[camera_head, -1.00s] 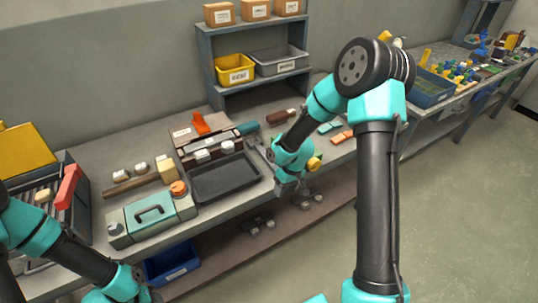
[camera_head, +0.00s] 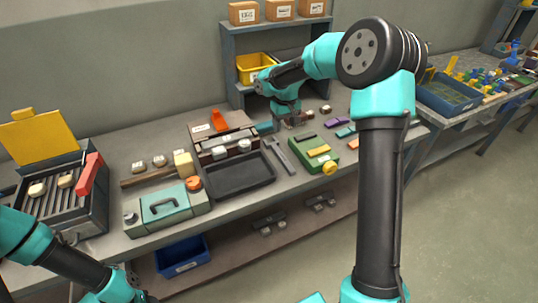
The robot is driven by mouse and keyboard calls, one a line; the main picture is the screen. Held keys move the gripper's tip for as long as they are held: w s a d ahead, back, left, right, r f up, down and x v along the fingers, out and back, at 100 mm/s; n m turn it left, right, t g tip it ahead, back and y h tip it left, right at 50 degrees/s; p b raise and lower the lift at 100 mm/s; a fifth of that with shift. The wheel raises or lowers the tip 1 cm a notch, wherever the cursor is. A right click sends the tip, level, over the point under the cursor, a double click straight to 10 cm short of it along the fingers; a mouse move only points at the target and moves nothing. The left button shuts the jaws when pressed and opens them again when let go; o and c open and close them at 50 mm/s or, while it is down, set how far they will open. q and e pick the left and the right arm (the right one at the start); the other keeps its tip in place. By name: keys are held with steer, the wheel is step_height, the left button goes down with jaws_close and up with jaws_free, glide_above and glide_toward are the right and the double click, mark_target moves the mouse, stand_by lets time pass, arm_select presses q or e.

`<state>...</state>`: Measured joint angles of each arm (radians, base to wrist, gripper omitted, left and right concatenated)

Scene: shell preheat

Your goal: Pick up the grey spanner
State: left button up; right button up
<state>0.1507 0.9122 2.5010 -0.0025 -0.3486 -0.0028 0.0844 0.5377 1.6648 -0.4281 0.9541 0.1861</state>
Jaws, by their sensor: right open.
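The grey spanner (camera_head: 280,156) lies flat on the workbench, between the black tray and a green box with a yellow knob. Its length runs from back left to front right. My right gripper (camera_head: 291,122) is open behind the spanner and a little to its right, over the back of the bench, apart from the spanner. My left gripper (camera_head: 132,290) is low at the bottom edge, in front of the bench and far from the spanner. Its fingers are too small and cut off to tell their state.
The black tray (camera_head: 232,176) is left of the spanner, and the green box (camera_head: 316,150) is right of it. A toolbox (camera_head: 166,210) and a grill-like unit (camera_head: 60,205) stand further left. A shelf with a yellow bin (camera_head: 253,68) rises behind. Small coloured blocks lie at right.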

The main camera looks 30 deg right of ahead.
steer(key=shift+r, duration=0.15)
glide_above(284, 158)
steer(key=f, duration=1.2)
steer(key=shift+w+f, duration=0.1)
steer(key=shift+w, duration=0.15)
steer(key=shift+s+f, duration=0.15)
steer(key=shift+f, duration=2.5)
